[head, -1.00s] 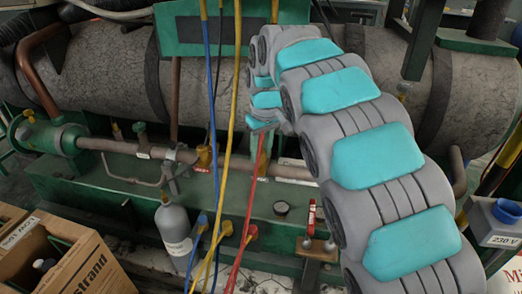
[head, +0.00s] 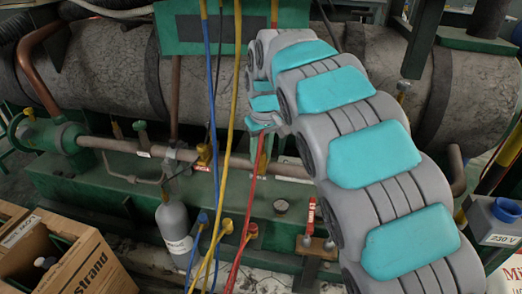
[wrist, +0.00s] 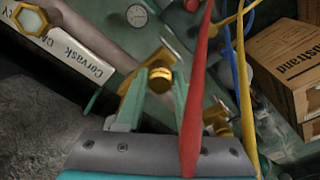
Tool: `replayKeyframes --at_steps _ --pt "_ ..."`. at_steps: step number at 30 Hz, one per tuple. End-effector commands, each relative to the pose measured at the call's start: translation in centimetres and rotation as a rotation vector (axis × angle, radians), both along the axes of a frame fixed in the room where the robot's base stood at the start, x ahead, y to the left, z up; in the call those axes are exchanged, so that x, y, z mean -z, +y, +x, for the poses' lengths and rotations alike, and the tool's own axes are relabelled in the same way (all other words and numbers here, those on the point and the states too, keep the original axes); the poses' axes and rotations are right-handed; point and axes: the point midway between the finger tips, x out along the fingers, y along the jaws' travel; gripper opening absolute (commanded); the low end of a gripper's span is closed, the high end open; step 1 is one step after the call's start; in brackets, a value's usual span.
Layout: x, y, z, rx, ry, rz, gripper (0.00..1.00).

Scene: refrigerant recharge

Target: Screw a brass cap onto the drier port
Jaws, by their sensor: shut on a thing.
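In the wrist view my gripper (wrist: 160,98) is shut on a brass cap (wrist: 160,79), a short ribbed cylinder between its two green fingers. A white-labelled drier body (wrist: 90,57) marked "Corvask" lies at the upper left there. A brass hexagonal fitting (wrist: 33,20) shows at its left end; I cannot tell whether it is the drier port. The cap appears apart from it. In the head view the gripper is mostly hidden behind my arm and the hoses.
A red hose (wrist: 195,95) runs close in front of my gripper. Blue (head: 213,85) and yellow (head: 232,100) hoses hang left of my arm. A grey cylinder (head: 173,224) and a cardboard box (head: 92,268) stand at lower left. A large grey tank (head: 100,65) lies behind.

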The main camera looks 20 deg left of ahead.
Motion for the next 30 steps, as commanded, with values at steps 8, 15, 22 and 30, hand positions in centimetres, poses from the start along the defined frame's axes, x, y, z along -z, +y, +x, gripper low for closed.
replayKeyframes --at_steps 8,15,22,30 --pt "-0.34 0.06 0.08 0.162 -0.003 0.003 0.00" --pt "-0.13 0.06 0.06 0.214 -0.003 0.003 0.00" --pt "-0.14 0.07 0.07 0.216 -0.003 0.003 0.00" --pt "-0.26 0.05 -0.01 0.349 -0.002 0.000 0.00"
